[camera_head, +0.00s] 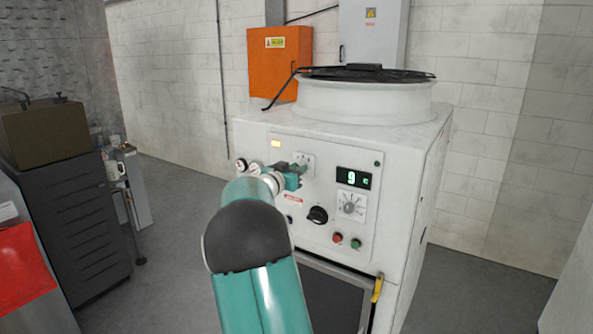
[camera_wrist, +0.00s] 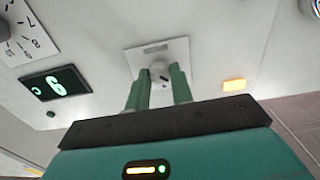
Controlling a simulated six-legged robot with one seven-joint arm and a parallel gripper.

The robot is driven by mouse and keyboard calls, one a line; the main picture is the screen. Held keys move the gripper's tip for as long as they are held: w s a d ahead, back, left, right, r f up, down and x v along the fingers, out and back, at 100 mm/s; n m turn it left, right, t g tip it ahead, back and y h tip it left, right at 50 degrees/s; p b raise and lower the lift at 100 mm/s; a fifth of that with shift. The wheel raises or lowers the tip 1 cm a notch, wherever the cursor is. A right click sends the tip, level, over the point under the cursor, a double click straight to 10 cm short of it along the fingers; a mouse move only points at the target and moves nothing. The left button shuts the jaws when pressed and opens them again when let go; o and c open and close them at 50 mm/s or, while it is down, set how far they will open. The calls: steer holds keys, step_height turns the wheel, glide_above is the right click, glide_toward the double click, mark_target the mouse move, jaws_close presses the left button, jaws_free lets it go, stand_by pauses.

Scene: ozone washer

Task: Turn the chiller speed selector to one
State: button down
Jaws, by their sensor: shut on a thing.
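A small round light-grey selector knob (camera_wrist: 160,72) with a dark pointer mark sits on a square white plate (camera_wrist: 176,50) in the wrist view; its lettering is too small to read. The plate also shows on the chiller's front panel in the head view (camera_head: 307,158), and its knob there is mostly hidden by my gripper (camera_head: 298,170). My gripper's two green fingers (camera_wrist: 161,76) are closed on the knob, one on each side. The pointer's exact setting cannot be told.
The white chiller (camera_head: 403,145) has a green display (camera_head: 353,178), a numbered dial (camera_head: 350,206), a black knob (camera_head: 317,215), and red (camera_head: 337,238) and green (camera_head: 356,244) buttons. Two gauges (camera_head: 254,168) lie left. An amber lamp (camera_wrist: 234,85) is near my gripper.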

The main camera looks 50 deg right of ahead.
steer(key=c, duration=1.2)
jaws_free()
steer(key=shift+a, duration=0.15)
steer(key=s+a, duration=0.1)
steer(key=a, duration=1.2)
steer(key=shift+s+a, duration=0.15)
steer(key=shift+a, duration=0.1)
